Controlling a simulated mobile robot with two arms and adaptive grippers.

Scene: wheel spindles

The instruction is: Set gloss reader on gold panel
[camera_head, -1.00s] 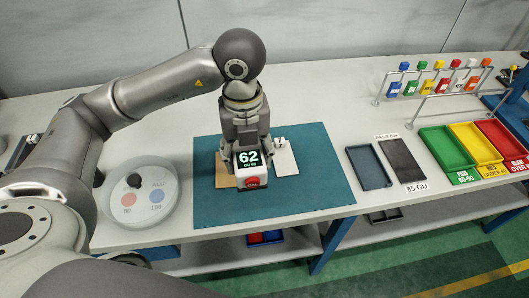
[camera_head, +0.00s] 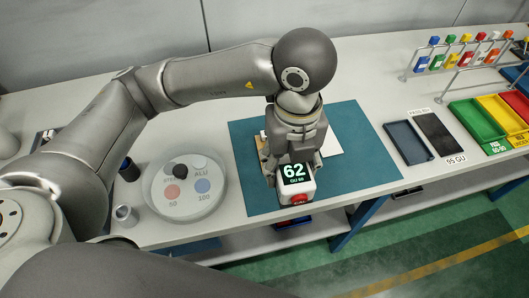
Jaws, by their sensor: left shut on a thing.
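The gloss reader (camera_head: 293,182) is a white block with a dark display reading 62 and a red button on its front. My left gripper (camera_head: 296,158) points down and is shut on it. The reader appears near the front edge of the blue-green mat (camera_head: 360,170). Its height above the mat is hard to judge. The gold panel (camera_head: 263,146) lies on the mat behind and left of the gripper, mostly hidden by it. A white panel (camera_head: 331,144) lies to the gripper's right, partly hidden. My right gripper is not in view.
A round dish (camera_head: 184,207) with coloured discs stands left of the mat. A blue tray (camera_head: 406,143) and a dark panel (camera_head: 438,134) lie to the right, then green, yellow and red bins (camera_head: 478,122). A rack of coloured blocks (camera_head: 455,63) stands behind.

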